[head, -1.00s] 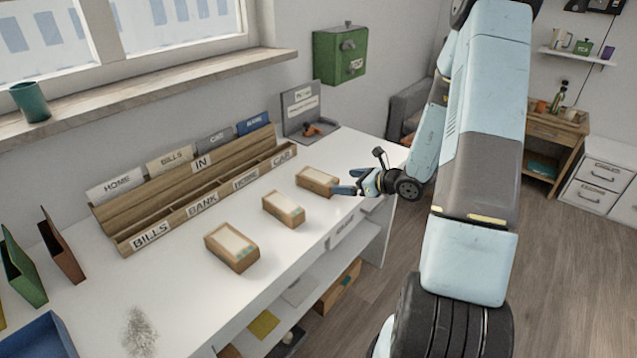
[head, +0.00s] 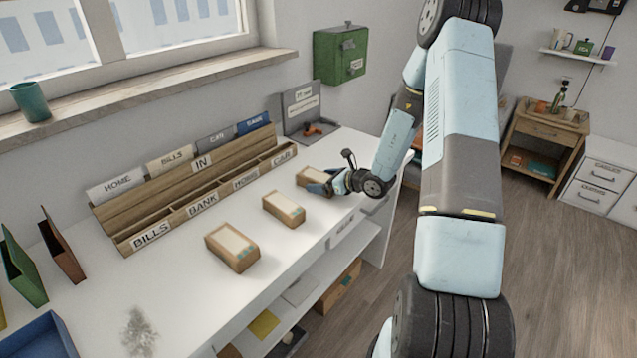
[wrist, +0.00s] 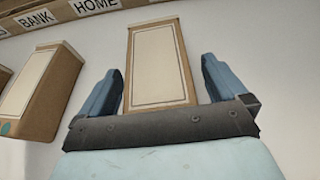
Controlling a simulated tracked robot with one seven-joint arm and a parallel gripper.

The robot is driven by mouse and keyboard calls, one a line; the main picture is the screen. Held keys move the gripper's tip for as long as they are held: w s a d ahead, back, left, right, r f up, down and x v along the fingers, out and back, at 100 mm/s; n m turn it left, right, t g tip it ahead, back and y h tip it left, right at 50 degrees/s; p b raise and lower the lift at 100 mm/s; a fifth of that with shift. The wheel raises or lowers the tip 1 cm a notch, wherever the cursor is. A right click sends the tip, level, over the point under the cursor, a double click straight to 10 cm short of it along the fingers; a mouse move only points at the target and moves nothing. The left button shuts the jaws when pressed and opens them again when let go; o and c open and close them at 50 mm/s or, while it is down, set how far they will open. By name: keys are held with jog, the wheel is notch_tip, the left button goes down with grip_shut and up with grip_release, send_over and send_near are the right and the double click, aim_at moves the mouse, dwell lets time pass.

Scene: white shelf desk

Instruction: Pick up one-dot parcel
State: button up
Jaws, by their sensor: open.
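Three brown parcels with pale labels lie in a row on the white desk (head: 120,290). The far right parcel (head: 309,174) is at my gripper (head: 318,185); the middle parcel (head: 284,209) and the near left parcel (head: 232,247) are apart from it. In the wrist view my open gripper (wrist: 162,85) has one finger on each side of the far right parcel (wrist: 158,60), with small gaps showing. The middle parcel (wrist: 42,90) shows to the left there.
A wooden sorter (head: 205,206) marked BILLS, BANK, HOME and CAR stands behind the parcels. A grey stand (head: 290,118) is at the desk's far end. Green and brown folders (head: 62,247) and a blue tray (head: 35,340) are at left.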

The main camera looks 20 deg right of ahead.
jog(key=c, duration=1.2)
jog(key=shift+r, duration=0.15)
jog(key=shift+r, duration=0.3)
notch_tip(320, 180, up, 2)
jog(key=s+d+r, duration=0.1)
jog(key=r, duration=0.1)
jog(key=s+d+r, duration=0.1)
jog(key=r, duration=0.1)
jog(key=s+d+r, duration=0.1)
jog(key=d+r, duration=0.1)
jog(key=w+d+v, duration=0.1)
jog(key=v, duration=0.9)
jog(key=w+a+m+t+h, duration=0.2)
jog(key=w+a+m+h, duration=0.2)
jog(key=w+a, duration=0.6)
jog(key=w+h, duration=0.1)
jog(key=w, duration=0.2)
jog(key=shift+a+f+m+t, duration=0.2)
jog(key=shift+a+m+t, duration=0.1)
jog(key=shift+a+m, duration=0.1)
